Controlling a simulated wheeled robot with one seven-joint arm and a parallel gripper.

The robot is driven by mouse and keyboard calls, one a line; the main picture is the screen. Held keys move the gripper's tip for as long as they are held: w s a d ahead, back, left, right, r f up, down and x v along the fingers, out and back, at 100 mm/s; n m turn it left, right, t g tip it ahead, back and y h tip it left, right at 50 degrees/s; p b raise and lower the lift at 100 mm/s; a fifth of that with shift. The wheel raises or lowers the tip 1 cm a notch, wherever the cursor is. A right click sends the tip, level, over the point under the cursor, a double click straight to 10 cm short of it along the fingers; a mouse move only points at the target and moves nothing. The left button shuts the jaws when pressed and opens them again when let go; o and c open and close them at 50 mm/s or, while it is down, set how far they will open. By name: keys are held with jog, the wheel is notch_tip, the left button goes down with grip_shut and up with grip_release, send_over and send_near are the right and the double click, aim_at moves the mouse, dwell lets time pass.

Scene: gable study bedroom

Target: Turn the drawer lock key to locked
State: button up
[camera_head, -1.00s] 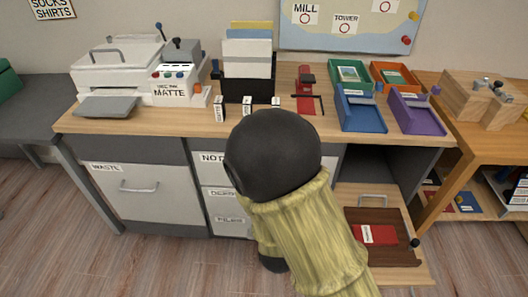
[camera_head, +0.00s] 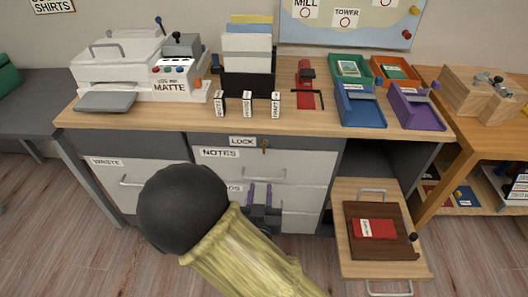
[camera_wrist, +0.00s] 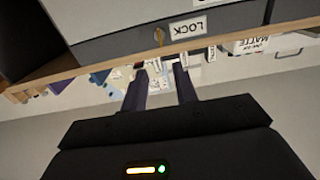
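The drawer lock key (camera_head: 264,145) is a small brass-coloured piece on the grey strip under the desk top, just right of the LOCK label (camera_head: 242,142). In the wrist view the key (camera_wrist: 159,36) shows beside the LOCK label (camera_wrist: 188,27), with the picture turned over. My gripper (camera_head: 261,190) is in front of the drawers, below the key and apart from it. Its two dark purple fingers (camera_wrist: 160,82) stand apart with nothing between them. My arm hides part of the lower drawers.
The NOTES drawer (camera_head: 230,165) lies below the lock strip. At right, a pulled-out board (camera_head: 345,245) carries a brown tray with a red item. The desk top (camera_head: 290,118) holds a printer (camera_head: 150,70), small labelled blocks and coloured trays.

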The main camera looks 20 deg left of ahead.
aim_at(264, 150)
jog(key=b+x, duration=0.1)
jog(key=x, duration=1.4)
jog(key=shift+w+a+b, duration=0.2)
jog(key=shift+w+b, duration=0.15)
jog(key=shift+b, duration=0.05)
grip_shut()
